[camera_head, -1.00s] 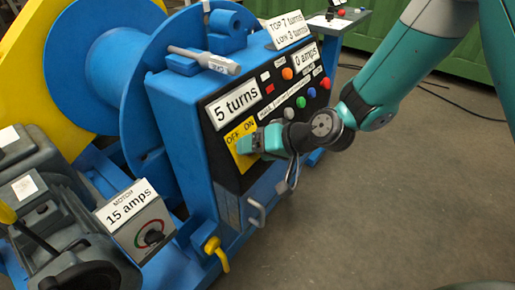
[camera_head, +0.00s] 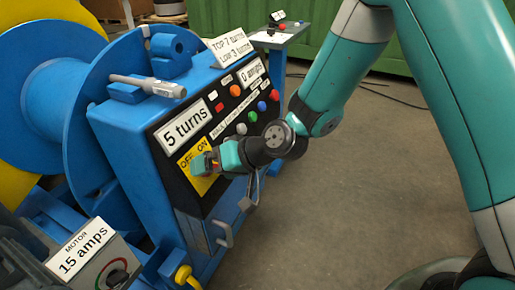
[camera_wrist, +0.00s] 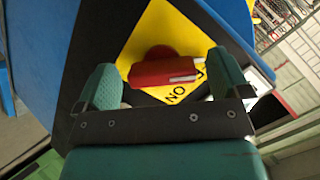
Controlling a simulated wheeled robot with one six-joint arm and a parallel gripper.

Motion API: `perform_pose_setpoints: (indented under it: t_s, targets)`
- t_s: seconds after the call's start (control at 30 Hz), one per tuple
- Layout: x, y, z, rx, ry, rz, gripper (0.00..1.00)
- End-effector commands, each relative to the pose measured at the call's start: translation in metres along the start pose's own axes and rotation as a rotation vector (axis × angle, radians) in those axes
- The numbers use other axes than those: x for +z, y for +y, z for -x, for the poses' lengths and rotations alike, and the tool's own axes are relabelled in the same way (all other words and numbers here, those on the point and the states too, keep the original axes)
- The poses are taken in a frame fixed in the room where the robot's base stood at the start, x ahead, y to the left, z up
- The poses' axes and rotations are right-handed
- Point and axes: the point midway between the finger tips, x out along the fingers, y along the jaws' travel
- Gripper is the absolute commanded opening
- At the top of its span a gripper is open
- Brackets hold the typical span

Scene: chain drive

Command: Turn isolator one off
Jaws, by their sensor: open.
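The isolator is a red handle (camera_wrist: 160,72) on a round red base, on a yellow plate (camera_wrist: 150,35) marked OFF and ON. In the head view the yellow plate (camera_head: 186,160) is on the front of the blue control box, partly covered by my gripper (camera_head: 206,164). In the wrist view my gripper (camera_wrist: 163,84) is open, with one green finger on each side of the red handle. I cannot tell whether the fingers touch it. A white line on the handle points right, toward the lettering; which word it marks is unclear.
The blue control box (camera_head: 130,135) has a "5 turns" display (camera_head: 186,126), a "0 amps" display (camera_head: 252,71) and several coloured buttons above my gripper. A grey handle (camera_head: 222,233) sticks out below. The floor (camera_head: 330,215) to the right is clear.

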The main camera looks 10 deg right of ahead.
Motion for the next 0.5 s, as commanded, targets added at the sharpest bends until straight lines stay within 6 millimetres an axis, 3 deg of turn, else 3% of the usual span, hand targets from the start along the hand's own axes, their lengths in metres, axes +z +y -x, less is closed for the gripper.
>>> perform_pose_setpoints:
  t_s: [0.5]
  targets:
    - [-0.002,0.000,0.122,0.004,0.007,-0.004,0.95]
